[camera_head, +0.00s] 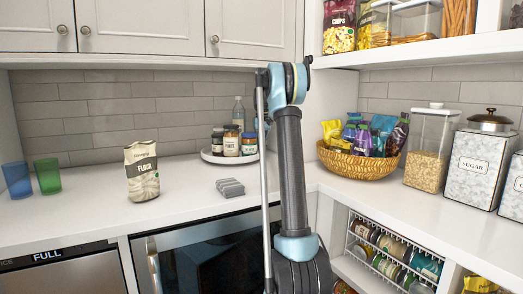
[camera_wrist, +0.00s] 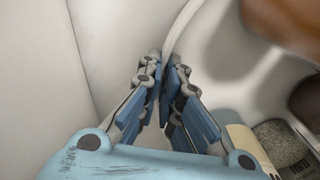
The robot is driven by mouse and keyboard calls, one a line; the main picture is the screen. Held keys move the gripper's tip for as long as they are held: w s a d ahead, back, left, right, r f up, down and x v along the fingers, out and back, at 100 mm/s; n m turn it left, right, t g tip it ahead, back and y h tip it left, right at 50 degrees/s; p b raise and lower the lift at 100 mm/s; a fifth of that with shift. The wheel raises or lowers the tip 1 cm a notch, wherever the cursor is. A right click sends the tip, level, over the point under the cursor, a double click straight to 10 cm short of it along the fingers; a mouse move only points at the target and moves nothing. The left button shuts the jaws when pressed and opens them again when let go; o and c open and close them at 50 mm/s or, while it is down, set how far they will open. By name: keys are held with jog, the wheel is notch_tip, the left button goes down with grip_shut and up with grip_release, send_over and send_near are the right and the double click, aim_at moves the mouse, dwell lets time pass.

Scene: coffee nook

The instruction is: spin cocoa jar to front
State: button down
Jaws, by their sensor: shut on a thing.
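A round white turntable (camera_head: 212,158) stands in the back corner of the counter in the head view, with several jars and a clear bottle on it. A jar with a brown body and pale label (camera_head: 231,144) stands near its front; I cannot read which jar is cocoa. In the wrist view, my gripper (camera_wrist: 164,68) is shut on the raised rim of the turntable (camera_wrist: 183,28), one finger on each side. A jar with a pale label (camera_wrist: 243,140) shows at lower right.
A flour bag (camera_head: 141,172), grey stacked coasters (camera_head: 230,187) and green (camera_head: 47,176) and blue (camera_head: 17,180) cups stand on the counter. A snack basket (camera_head: 356,165) is right of my arm. The wall is close behind the turntable.

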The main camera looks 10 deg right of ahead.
dwell(0.4)
jog(key=c, duration=1.8)
grip_release()
